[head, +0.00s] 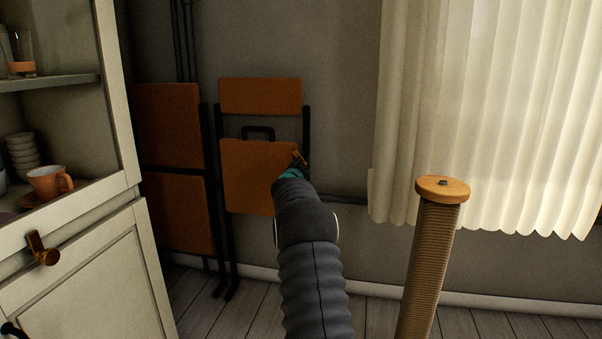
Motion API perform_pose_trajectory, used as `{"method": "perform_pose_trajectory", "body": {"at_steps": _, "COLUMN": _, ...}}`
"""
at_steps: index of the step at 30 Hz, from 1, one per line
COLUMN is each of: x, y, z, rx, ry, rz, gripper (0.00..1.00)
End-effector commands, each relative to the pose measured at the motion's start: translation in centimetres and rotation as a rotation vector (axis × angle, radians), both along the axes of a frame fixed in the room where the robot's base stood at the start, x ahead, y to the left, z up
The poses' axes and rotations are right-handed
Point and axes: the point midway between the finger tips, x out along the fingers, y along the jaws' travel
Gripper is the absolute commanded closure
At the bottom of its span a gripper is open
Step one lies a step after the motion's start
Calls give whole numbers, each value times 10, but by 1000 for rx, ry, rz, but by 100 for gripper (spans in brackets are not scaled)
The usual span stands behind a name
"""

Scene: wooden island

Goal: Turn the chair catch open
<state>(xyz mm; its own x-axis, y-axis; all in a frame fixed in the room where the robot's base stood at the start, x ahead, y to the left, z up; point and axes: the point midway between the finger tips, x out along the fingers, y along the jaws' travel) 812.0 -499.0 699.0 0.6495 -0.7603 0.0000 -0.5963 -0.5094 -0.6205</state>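A folded chair (258,165) with an orange-brown seat and backrest and a dark frame stands upright against the grey wall. A black loop (258,130) sits at the top of the seat.
Another folded chair (170,125) leans at the left. A rope-wrapped post (432,265) stands right of my arm. A pale curtain (480,110) hangs behind.

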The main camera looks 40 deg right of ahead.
Motion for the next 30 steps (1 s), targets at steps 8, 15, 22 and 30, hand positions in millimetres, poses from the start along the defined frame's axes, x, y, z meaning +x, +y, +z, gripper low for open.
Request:
{"method": "perform_pose_trajectory", "body": {"at_steps": 8, "x": 0, "y": 0, "z": -1, "rx": 167, "ry": -200, "rz": 0, "gripper": 100}}
{"method": "perform_pose_trajectory", "body": {"at_steps": 15, "x": 0, "y": 0, "z": -1, "rx": 297, "ry": -352, "rz": 0, "gripper": 100}}
{"method": "perform_pose_trajectory", "body": {"at_steps": 22, "x": 0, "y": 0, "z": 1, "rx": 386, "ry": -457, "rz": 0, "gripper": 100}}
{"method": "perform_pose_trajectory", "body": {"at_steps": 30, "x": 0, "y": 0, "z": 2, "rx": 438, "ry": -517, "rz": 0, "gripper": 100}}
